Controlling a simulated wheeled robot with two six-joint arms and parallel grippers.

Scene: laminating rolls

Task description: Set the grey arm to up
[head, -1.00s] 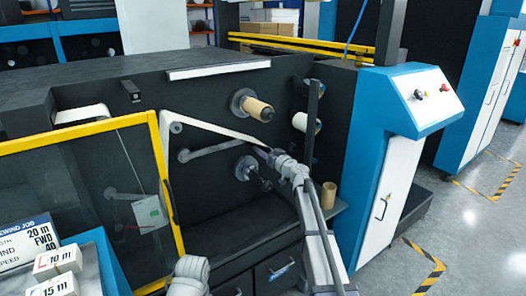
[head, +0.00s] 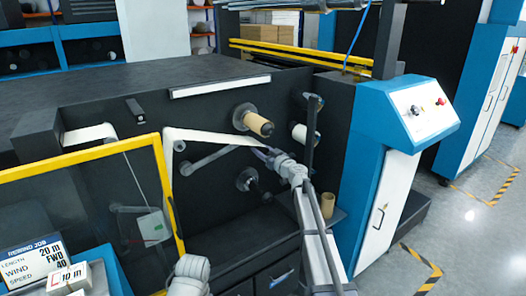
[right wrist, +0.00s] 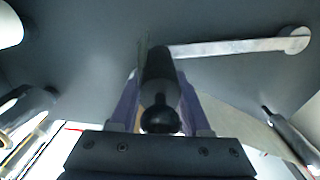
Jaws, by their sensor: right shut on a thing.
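The grey arm (head: 208,158) is on the dark machine face in the head view. It slopes up to the right from its round left end towards my right gripper. In the right wrist view the grey arm (right wrist: 235,47) runs from a round end at right to behind a dark handle (right wrist: 160,80) with a black knob. My right gripper (head: 262,152) is shut on this handle, which lies between its fingers (right wrist: 160,105). The far end of the arm is hidden behind the handle and gripper. My left gripper is not in view.
A brown core (head: 257,122) sits on a spindle just above my right gripper, and a bare spindle (head: 247,180) is below. A white roll (head: 300,133) and a dark upright bar (head: 312,135) are close at right. A yellow-framed guard (head: 170,205) stands left.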

